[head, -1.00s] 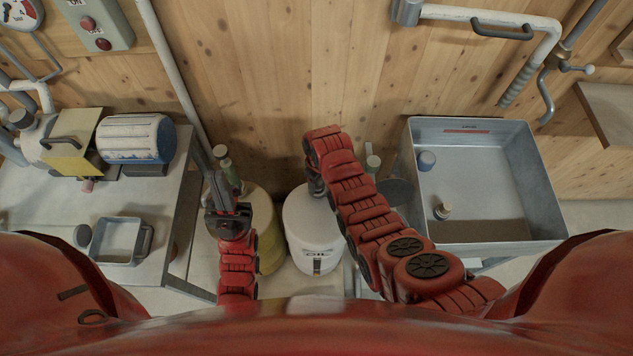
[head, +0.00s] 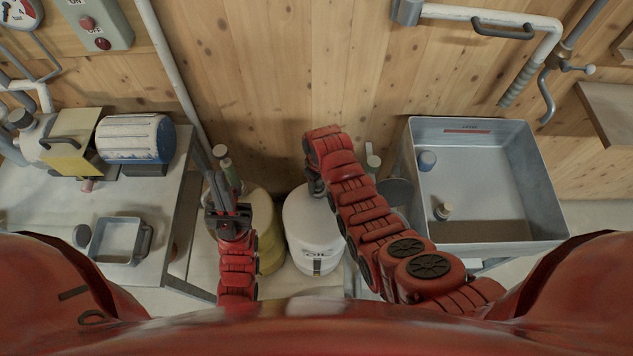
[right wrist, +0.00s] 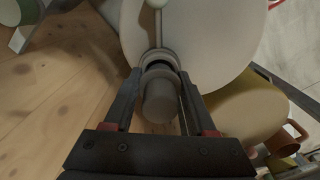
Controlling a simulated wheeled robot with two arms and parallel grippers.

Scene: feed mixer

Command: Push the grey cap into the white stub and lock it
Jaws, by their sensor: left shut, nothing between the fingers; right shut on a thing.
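The grey cap (right wrist: 159,100) is between the fingers of my right gripper (right wrist: 160,88) in the right wrist view. The gripper is shut on it. A dark ring shows at the cap's far end, and the pale collar of the white stub (right wrist: 153,55) is right behind it on the white drum. The cap lines up with the stub; I cannot tell how deep it sits. In the head view my right gripper (head: 316,187) is over the white drum (head: 311,225), and the arm hides the cap. My left gripper (head: 217,185) is shut and empty beside the yellow drum.
The yellow drum (head: 268,235) stands left of the white one. A grey metal bin (head: 470,180) is at right, with a blue-grey cap and a tan-and-dark cap in it. A table (head: 170,225) with a motor and a tray is at left. The wooden wall is behind.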

